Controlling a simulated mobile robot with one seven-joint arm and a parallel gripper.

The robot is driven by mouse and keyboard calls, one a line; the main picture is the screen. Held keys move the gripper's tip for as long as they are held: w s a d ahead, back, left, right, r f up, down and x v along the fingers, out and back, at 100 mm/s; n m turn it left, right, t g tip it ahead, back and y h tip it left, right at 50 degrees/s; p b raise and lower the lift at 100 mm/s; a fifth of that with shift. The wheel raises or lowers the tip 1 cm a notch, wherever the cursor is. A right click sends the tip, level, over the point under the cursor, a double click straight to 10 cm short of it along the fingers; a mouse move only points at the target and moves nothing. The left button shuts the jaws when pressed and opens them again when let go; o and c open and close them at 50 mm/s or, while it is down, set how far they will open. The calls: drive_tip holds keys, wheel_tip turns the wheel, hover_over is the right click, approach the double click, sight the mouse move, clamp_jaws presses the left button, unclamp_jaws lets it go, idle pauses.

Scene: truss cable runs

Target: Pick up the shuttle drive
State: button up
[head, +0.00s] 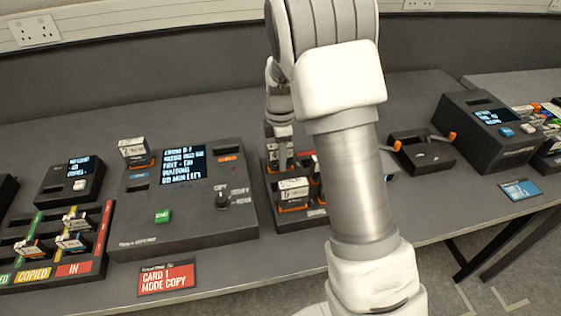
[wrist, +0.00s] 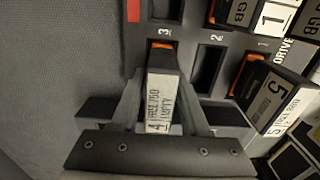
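A dark drive with a white label (wrist: 160,104) stands upright at the slot marked 3 of a black drive rack (wrist: 192,42), its orange part at the slot end. The label is too small to read surely, so I cannot tell whether it names the shuttle drive. My gripper (wrist: 162,82) has one finger on each side of this drive, and both fingertips appear to touch it. In the head view my gripper (head: 281,160) points down at the rack (head: 290,224), left of my arm. My arm hides the rack's right part.
Slot 2 beside the held drive is empty. A drive labelled 5 (wrist: 268,98) stands at slot 1, close right of my gripper. A copier console (head: 185,205) stands left of the rack. A black holder with orange-tipped levers (head: 422,155) stands to the right.

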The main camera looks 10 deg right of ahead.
clamp_jaws()
